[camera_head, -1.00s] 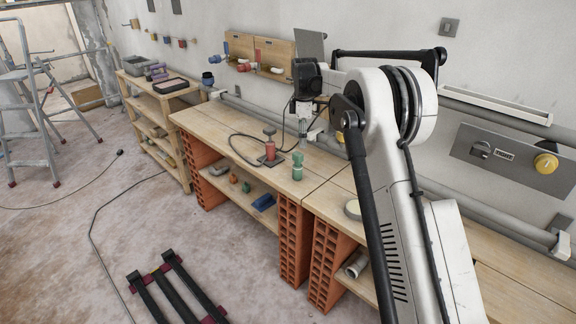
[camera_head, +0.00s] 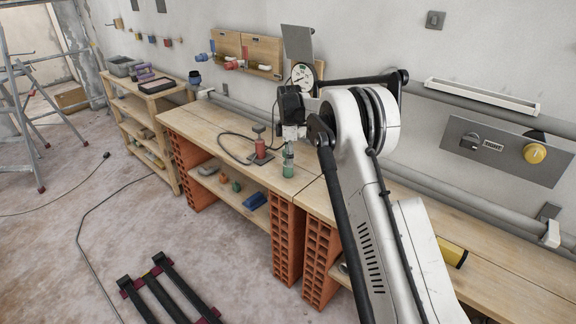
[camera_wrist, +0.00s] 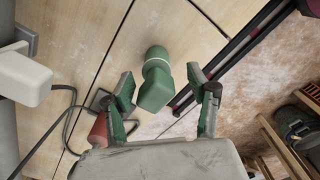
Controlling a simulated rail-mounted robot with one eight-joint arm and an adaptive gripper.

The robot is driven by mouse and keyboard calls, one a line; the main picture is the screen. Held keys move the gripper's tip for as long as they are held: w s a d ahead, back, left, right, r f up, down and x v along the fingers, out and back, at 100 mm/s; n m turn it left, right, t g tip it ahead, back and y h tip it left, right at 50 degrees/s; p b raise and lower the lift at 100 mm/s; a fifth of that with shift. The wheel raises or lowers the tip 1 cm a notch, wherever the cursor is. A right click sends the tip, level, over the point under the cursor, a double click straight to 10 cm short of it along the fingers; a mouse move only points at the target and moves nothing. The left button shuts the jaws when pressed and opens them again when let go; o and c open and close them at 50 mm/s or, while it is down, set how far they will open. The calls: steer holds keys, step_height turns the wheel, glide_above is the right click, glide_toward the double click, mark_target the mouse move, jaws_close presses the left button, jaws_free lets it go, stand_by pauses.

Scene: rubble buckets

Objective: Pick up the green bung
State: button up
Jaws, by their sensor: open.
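The green bung (camera_head: 288,171) stands upright on the wooden workbench (camera_head: 210,127), near its front edge. In the wrist view the bung (camera_wrist: 156,82) shows a rounded end and a wider, faceted end. My gripper (camera_head: 288,155) is right above the bung in the head view and partly covers its top. In the wrist view my gripper (camera_wrist: 162,92) is open, with one green-padded finger on each side of the bung. Gaps show between the bung and both fingers. How far the fingertips reach down along it is hard to tell.
A red object on a dark base (camera_head: 260,150) stands just left of the bung, with a black cable (camera_head: 226,148) beside it. Small objects, including a blue one (camera_head: 253,201), lie on the lower shelf. A yellow object (camera_head: 453,253) lies on the right bench. Wall pipes run behind.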

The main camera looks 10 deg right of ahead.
mark_target(287, 172)
steer(key=f, duration=0.4)
steer(key=shift+w+a+f+b, duration=0.1)
steer(key=shift+w+f+b, duration=0.2)
steer(key=shift+f+b, duration=0.1)
steer(key=c, duration=1.2)
steer(key=shift+c, duration=0.2)
steer(key=shift+r, duration=0.15)
